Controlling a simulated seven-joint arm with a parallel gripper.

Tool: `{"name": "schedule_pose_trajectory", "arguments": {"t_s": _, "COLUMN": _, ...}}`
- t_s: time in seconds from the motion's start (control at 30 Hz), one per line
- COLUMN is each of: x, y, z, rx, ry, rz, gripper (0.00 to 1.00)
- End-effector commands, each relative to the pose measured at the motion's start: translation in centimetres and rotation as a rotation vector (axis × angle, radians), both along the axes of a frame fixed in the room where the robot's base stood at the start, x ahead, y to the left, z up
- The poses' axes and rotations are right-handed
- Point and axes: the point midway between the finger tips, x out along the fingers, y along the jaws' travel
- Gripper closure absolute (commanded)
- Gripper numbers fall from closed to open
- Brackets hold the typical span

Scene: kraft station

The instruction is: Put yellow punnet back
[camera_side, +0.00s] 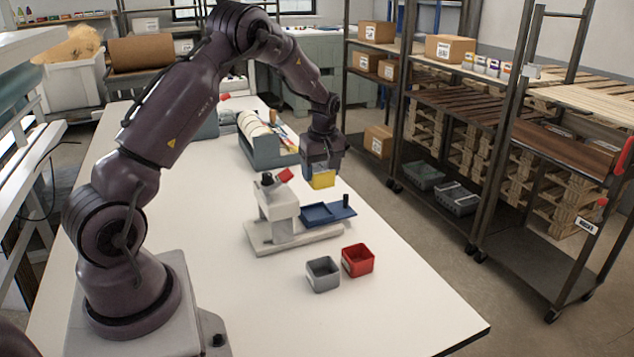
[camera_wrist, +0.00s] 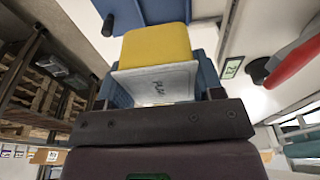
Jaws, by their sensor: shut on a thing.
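The yellow punnet (camera_side: 321,181) is held in my gripper (camera_side: 321,170), raised off the table just behind the blue tray in the side view. A grey punnet (camera_side: 323,274) and a red punnet (camera_side: 358,261) stand side by side on the table in front, both open-topped and seemingly empty.
A white press-like device (camera_side: 279,210) with a red handle (camera_side: 285,175) and a blue tray (camera_side: 328,213) stands below and in front of my gripper. A grey holder with a tan roll (camera_side: 262,140) is behind. The front right of the white table (camera_side: 410,305) is clear.

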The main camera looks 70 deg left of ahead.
Motion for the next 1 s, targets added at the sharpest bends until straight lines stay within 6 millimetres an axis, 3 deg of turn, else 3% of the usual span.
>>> {"name": "schedule_pose_trajectory", "arguments": {"t_s": 0.17, "x": 3.0, "y": -5.0, "z": -1.7, "rx": -0.003, "ry": 0.003, "rz": -0.116, "gripper": 0.65}}
{"name": "schedule_pose_trajectory", "arguments": {"t_s": 0.4, "x": 7.7, "y": -13.9, "z": -4.9, "rx": -0.001, "ry": 0.003, "rz": -0.180, "gripper": 0.65}}
{"name": "schedule_pose_trajectory", "arguments": {"t_s": 0.53, "x": 9.2, "y": -17.0, "z": -6.0, "rx": 0.000, "ry": 0.001, "rz": -0.147, "gripper": 0.65}}
{"name": "schedule_pose_trajectory", "arguments": {"t_s": 0.63, "x": 9.9, "y": -17.9, "z": -6.3, "rx": 0.000, "ry": 0.000, "rz": -0.084, "gripper": 0.65}}
{"name": "schedule_pose_trajectory", "arguments": {"t_s": 0.83, "x": 10.1, "y": -17.7, "z": -6.1, "rx": 0.000, "ry": 0.000, "rz": 0.002, "gripper": 0.65}}
{"name": "schedule_pose_trajectory", "arguments": {"t_s": 1.0, "x": 10.1, "y": -17.7, "z": -7.2, "rx": -0.001, "ry": 0.002, "rz": 0.007, "gripper": 0.65}}
